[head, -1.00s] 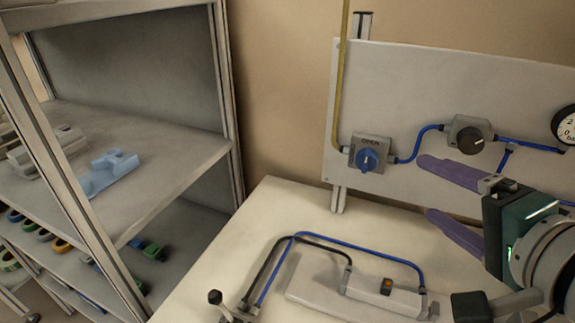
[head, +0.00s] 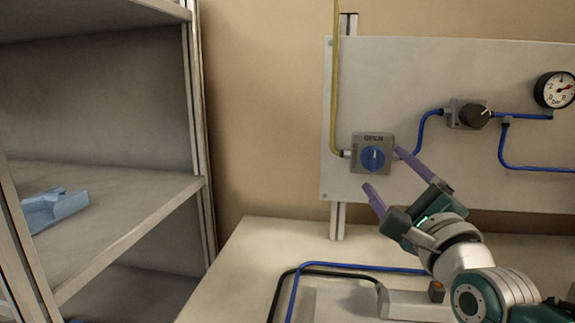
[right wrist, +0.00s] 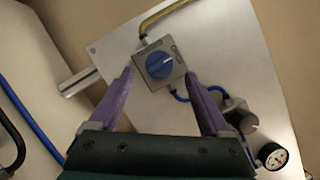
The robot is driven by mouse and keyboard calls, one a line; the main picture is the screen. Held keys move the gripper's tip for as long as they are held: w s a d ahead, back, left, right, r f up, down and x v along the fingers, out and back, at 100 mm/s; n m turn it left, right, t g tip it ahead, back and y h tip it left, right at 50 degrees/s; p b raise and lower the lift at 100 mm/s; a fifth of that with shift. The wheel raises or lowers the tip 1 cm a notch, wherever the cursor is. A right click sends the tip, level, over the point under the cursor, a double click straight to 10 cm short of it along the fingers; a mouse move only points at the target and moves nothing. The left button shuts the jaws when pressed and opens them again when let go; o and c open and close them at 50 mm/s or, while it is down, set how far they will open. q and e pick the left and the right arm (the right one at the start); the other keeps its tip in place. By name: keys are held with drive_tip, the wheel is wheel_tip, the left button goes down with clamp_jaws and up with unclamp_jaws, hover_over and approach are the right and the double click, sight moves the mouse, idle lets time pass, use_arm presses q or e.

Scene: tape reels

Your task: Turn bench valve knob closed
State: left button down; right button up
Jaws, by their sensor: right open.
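The valve knob (head: 373,158) is a round blue knob on a grey plate marked OPEN at its top. Its white mark stands upright, toward the word OPEN. The knob also shows in the right wrist view (right wrist: 160,65), between and beyond the fingertips. My right gripper (head: 383,169) is open, its two purple fingers reaching toward the knob from the lower right. In the right wrist view the fingers (right wrist: 158,75) are spread to either side of the valve plate, with nothing between them. Whether they touch the plate I cannot tell. My left gripper is not in view.
The grey panel (head: 430,70) also carries a black regulator knob (head: 474,115), a pressure gauge (head: 555,90), blue hoses and a yellow tube (head: 335,80). The bench (head: 240,270) below has hoses and a grey fixture. A shelf unit (head: 130,225) stands left.

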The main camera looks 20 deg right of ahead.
sight(377, 163)
drive_tip(key=shift+x, duration=1.7)
drive_tip(key=shift+a, duration=0.1)
clamp_jaws()
